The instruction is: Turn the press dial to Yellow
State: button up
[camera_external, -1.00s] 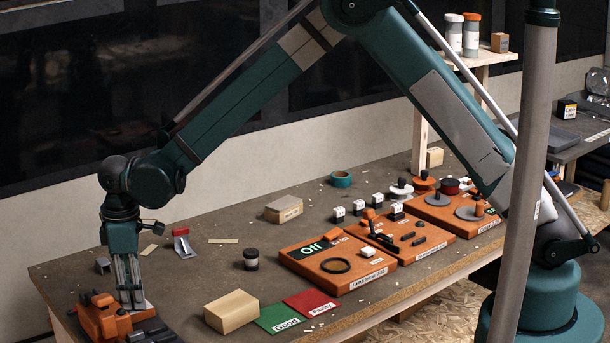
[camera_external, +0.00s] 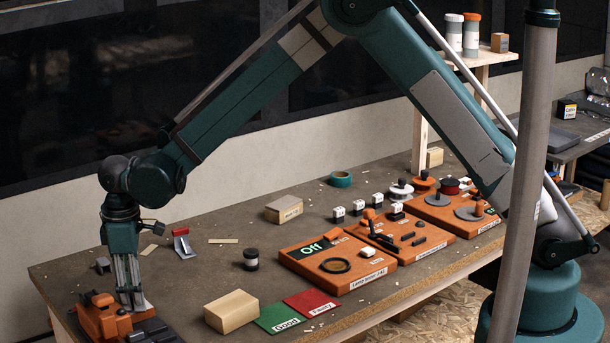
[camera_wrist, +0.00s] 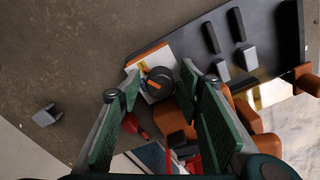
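The press dial (camera_wrist: 159,83) is a round black knob with an orange pointer bar, set on a white plate with small coloured marks (camera_wrist: 142,68) in the wrist view. I cannot read the marks or tell which one the pointer faces. My gripper (camera_wrist: 160,88) has its green fingers spread, with the dial showing between the fingertips. I see no clear contact with it. In the external view my gripper (camera_external: 131,303) points straight down over the orange press (camera_external: 103,318) at the table's near left corner, and hides the dial there.
The press's dark base with grey posts (camera_wrist: 240,50) lies right of the dial in the wrist view. A tan block (camera_external: 231,311), green card (camera_external: 279,319) and red card (camera_external: 311,303) lie right of the press.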

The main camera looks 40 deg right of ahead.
jog(key=shift+a+r, duration=0.1)
jog(key=shift+r, duration=0.05)
jog(key=shift+r, duration=3.9)
